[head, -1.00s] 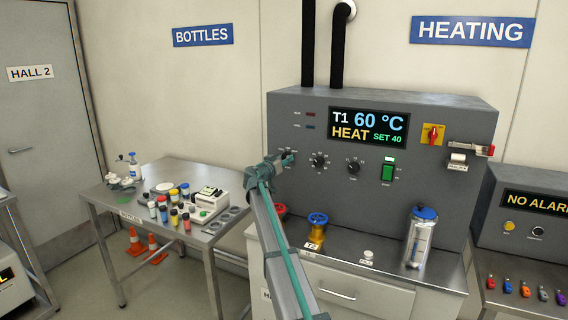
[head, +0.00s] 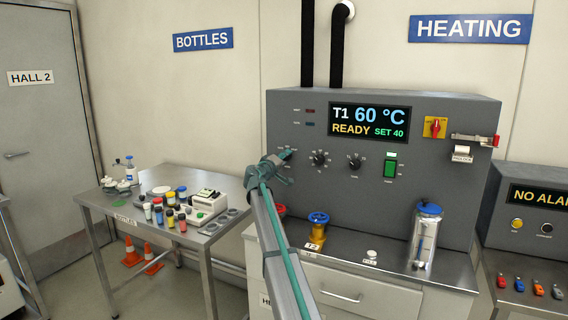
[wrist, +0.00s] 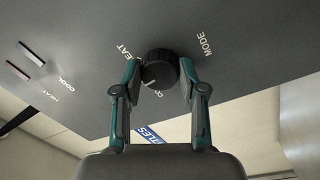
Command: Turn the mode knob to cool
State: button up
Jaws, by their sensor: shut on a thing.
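The mode knob (wrist: 159,70) is a black round knob on the grey heating panel, with MODE, HEAT and a partly hidden CO… label around it. In the wrist view my gripper (wrist: 159,80) is shut on it, one teal finger on each side. The white mark on the knob lies on its lower left side, between HEAT and the CO… label; its exact setting is hard to tell. In the head view my gripper (head: 286,157) covers most of the knob at the panel's left. The display (head: 369,122) reads T1 60 °C, READY, SET 40.
Two more black knobs (head: 319,158), a green switch (head: 390,166) and a red-yellow switch (head: 435,127) sit right of my gripper. A blue-wheeled valve (head: 318,220) and a blue-capped metal vessel (head: 425,238) stand below. The bottles table (head: 130,216) is at left.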

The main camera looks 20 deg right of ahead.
jog(key=n+p, duration=0.1)
jog(key=n, duration=0.8)
jog(key=shift+r+t+p, duration=0.15)
jog(key=shift+t+p, duration=0.2)
jog(key=shift+t, duration=0.05)
jog(key=shift+n, duration=0.4)
jog(key=o, duration=1.2)
jog(key=shift+c, duration=0.2)
jog(key=v, duration=1.2)
jog(key=shift+s, duration=0.15)
jog(key=shift+d+r, duration=0.15)
